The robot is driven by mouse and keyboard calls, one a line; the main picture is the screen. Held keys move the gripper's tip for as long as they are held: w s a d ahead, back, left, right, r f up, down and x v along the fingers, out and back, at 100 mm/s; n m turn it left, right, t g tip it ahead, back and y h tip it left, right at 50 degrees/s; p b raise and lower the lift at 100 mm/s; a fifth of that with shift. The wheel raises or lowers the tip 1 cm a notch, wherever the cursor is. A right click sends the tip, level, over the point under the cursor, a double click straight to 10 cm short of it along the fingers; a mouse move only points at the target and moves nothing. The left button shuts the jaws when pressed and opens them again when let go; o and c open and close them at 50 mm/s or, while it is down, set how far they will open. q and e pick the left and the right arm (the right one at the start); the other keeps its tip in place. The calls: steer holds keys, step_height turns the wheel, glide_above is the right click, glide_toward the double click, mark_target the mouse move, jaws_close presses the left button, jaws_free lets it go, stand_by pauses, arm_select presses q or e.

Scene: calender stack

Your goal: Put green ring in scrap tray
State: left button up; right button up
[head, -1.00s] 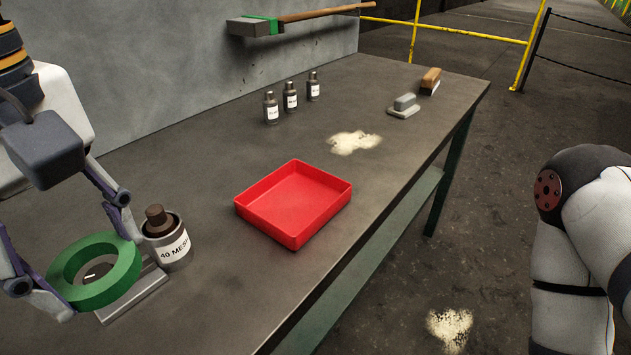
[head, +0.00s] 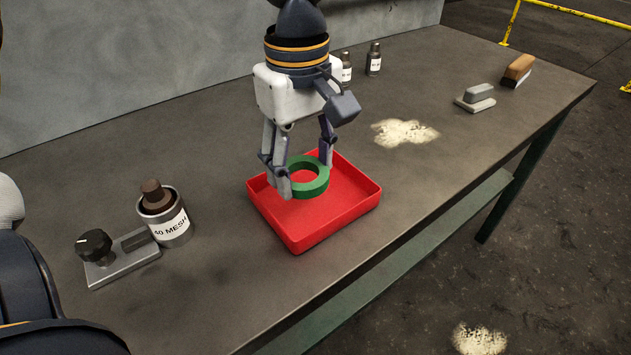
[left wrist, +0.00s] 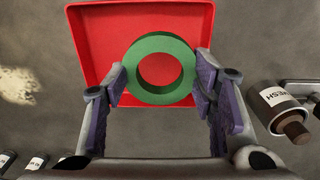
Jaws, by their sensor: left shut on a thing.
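The green ring (head: 310,191) is held by my left gripper (head: 304,176) over the red tray (head: 338,222). The fingers are on opposite sides of the ring, and the gripper points down. In the left wrist view the green ring (left wrist: 160,41) sits between the fingertips (left wrist: 160,78), with the floor of the red tray (left wrist: 92,60) behind it. The ring is within the tray's outline there; whether it touches the tray floor I cannot tell. The tray holds nothing else that I can see. My right gripper is not in view.
A can marked 40 MESH (head: 172,225) and a metal block with a black knob (head: 95,245) stand left of the tray. Small bottles (head: 373,60) and a brush (head: 517,70) are farther back. A pale powder patch (head: 405,132) lies right of the tray.

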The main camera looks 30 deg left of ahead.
mark_target(313, 199)
arm_select(q)
steer(key=f, duration=0.1)
steer(key=w+f, duration=0.1)
steer(key=f, duration=0.1)
steer(key=w+f, duration=0.1)
steer(key=f, duration=0.1)
steer(key=shift+w+f, duration=0.1)
steer(key=shift+w, duration=0.1)
steer(key=shift+f, duration=0.35)
steer(key=shift+f, duration=0.15)
steer(key=o, duration=1)
step_height(313, 199, up, 12)
steer(key=shift+s+r, duration=0.1)
steer(key=shift+r, duration=0.1)
